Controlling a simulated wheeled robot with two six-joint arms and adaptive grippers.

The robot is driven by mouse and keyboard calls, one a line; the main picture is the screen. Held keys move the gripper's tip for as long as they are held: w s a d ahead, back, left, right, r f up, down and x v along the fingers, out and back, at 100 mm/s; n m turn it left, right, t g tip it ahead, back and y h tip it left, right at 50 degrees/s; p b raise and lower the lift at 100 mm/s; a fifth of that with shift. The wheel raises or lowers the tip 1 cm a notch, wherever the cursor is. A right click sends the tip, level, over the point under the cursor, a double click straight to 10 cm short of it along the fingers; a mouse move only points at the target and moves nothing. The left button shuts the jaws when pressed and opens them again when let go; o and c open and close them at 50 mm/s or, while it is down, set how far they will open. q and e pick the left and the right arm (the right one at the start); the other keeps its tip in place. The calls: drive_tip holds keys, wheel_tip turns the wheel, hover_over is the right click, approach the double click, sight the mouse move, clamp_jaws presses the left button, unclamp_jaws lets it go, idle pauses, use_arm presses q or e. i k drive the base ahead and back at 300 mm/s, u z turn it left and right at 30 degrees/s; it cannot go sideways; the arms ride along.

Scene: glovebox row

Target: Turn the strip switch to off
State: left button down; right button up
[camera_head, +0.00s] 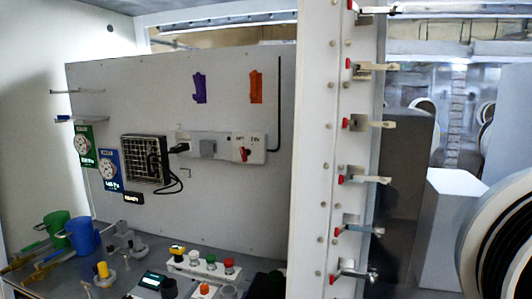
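The white power strip (221,147) is mounted on the grey back panel. At its right end is the strip switch (244,154), a small red knob on a white plate. Small dark lettering sits above the knob on both sides, too small to read surely. The knob looks slightly tilted, and I cannot tell which mark it points to. A black plug (180,148) sits at the strip's left end, with its black cord hanging down. A grey square cover or socket is in the strip's middle. Neither of my grippers shows in this view.
A black-framed fan grille (146,160) and two gauges are left of the strip. Purple (200,87) and orange (256,87) items hang above it. A white post (342,150) with several clamps stands right. Mugs, valves and a button box (204,266) crowd the bench below.

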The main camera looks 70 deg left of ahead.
sight(244, 158)
drive_tip(key=k, duration=1.4)
drive_tip(key=u, duration=1.2)
